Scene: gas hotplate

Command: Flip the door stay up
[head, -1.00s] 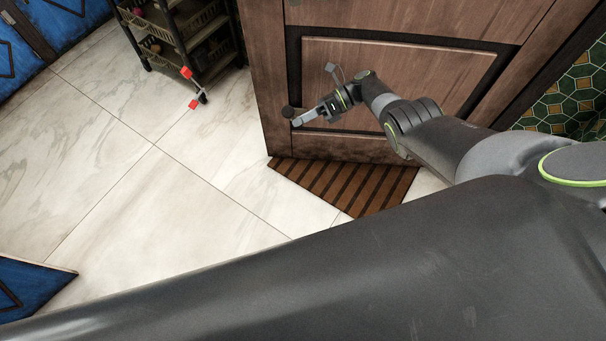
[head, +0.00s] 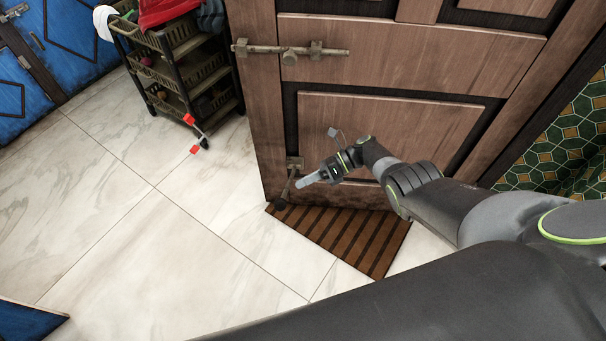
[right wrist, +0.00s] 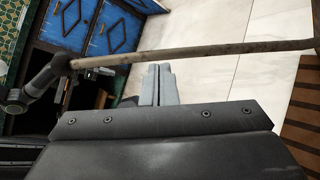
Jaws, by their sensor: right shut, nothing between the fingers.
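The door stay (head: 285,188) is a thin metal bar on a bracket (head: 295,162) at the lower left of the brown wooden door (head: 390,145). It hangs down at a slant, with its dark foot (head: 280,203) low by the door's bottom corner. My right gripper (head: 304,181) is shut and empty, just right of the bar; I cannot tell if they touch.
A sliding bolt (head: 290,50) sits higher on the door. A slatted brown mat (head: 340,236) lies at its base. A basket cart (head: 180,65) stands at upper left, with a red-and-white piece by it. Pale tiled floor is free at left. My arm covers the lower right.

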